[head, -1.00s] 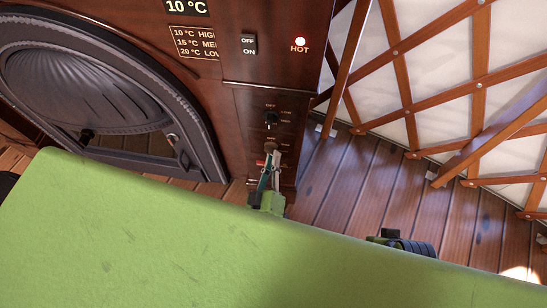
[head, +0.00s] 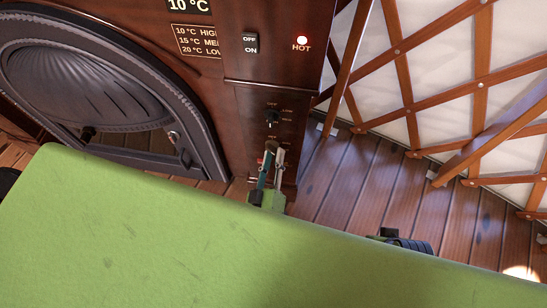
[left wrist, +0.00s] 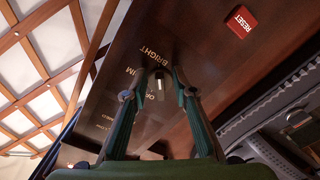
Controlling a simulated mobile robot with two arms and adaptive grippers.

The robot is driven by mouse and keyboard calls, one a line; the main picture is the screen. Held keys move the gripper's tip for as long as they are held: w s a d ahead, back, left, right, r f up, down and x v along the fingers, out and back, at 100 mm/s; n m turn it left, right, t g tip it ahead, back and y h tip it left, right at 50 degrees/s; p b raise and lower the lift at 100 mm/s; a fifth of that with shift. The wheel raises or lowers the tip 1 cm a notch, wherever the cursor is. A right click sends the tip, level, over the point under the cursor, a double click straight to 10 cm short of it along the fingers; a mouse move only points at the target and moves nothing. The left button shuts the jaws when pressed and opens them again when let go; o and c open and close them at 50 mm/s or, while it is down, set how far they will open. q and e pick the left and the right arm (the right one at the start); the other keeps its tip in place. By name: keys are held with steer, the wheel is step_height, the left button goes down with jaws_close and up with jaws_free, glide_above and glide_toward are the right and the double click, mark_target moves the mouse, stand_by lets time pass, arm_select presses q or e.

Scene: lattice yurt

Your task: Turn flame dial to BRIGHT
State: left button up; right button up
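In the head view the left gripper (head: 274,150) is at the lower panel and largely hides the dial.
Another black dial (head: 271,118) sits above on the cabinet. A red RESET button (left wrist: 240,21) is close by. Higher are an OFF/ON switch (head: 250,44) and a lit HOT lamp (head: 301,41). A stove door (head: 90,85) is left; lattice wall (head: 450,85) is right.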

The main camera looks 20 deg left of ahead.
arm_select(q)
steer(key=shift+s, duration=0.15)
steer(key=s+d, duration=0.1)
steer(key=s, duration=1)
steer(key=shift+s+d, duration=0.25)
steer(key=shift+s, duration=0.1)
steer(key=shift+w, duration=0.1)
